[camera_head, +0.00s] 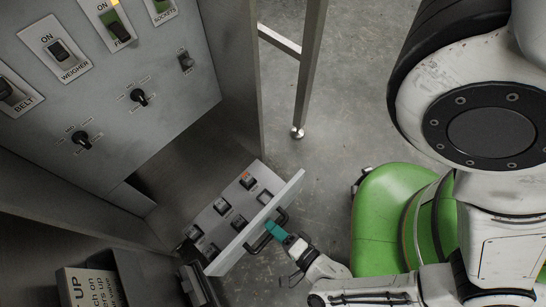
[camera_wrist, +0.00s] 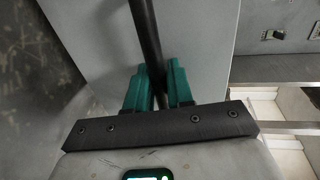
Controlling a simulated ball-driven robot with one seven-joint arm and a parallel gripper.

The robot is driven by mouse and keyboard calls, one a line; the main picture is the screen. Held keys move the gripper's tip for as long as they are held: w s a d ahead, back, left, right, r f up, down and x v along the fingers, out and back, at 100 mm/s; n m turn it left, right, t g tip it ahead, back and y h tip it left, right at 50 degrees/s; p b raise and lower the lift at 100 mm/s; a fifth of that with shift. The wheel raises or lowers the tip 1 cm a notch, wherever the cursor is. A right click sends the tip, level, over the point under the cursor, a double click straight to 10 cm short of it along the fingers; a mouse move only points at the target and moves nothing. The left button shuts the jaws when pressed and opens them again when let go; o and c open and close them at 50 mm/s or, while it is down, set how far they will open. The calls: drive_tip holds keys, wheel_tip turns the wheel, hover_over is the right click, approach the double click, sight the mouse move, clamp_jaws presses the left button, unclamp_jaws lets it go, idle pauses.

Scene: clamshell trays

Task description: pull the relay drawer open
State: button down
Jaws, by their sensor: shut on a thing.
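The relay drawer (camera_head: 229,196) stands out from the lower part of the grey cabinet, open, with several dark relay blocks showing inside. Its pale front panel (camera_head: 290,190) carries a black bar handle (camera_head: 254,246). My gripper (camera_head: 272,229) has its teal fingers closed around this handle. In the wrist view, my gripper (camera_wrist: 158,78) has a teal finger on either side of the dark handle bar (camera_wrist: 146,35), with the drawer's grey front behind it. The fingertips partly hide the handle.
The cabinet panel (camera_head: 105,100) above carries labelled switches and black knobs. A metal leg (camera_head: 311,70) stands beyond the cabinet's right edge. A dark box with a lettered card (camera_head: 90,287) is at lower left. Grey floor (camera_head: 305,190) is clear between the drawer and my green base.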

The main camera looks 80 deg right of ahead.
sight(265, 219)
drive_tip(key=c, duration=1.2)
unclamp_jaws()
drive_tip(key=shift+o, duration=0.2)
drive_tip(key=shift+r+p, duration=0.65)
wheel_tip(265, 219, up, 2)
drive_tip(key=shift+r+p, duration=0.25)
drive_tip(key=shift+p, duration=0.85)
drive_tip(key=o, duration=0.6)
drive_tip(key=s+r+p, duration=0.1)
drive_tip(key=r, duration=0.1)
drive_tip(key=s+r+p, duration=0.2)
drive_tip(key=shift+s+r, duration=0.1)
drive_tip(key=shift+s, duration=0.05)
drive_tip(key=shift+s+r+p, duration=0.6)
drive_tip(key=shift+r+p, duration=0.1)
drive_tip(key=shift+p, duration=0.05)
drive_tip(key=c, duration=0.6)
drive_tip(key=s+r+p, duration=0.1)
drive_tip(key=s+r, duration=0.2)
drive_tip(key=s, duration=0.6)
drive_tip(key=shift+s+r+p, duration=0.3)
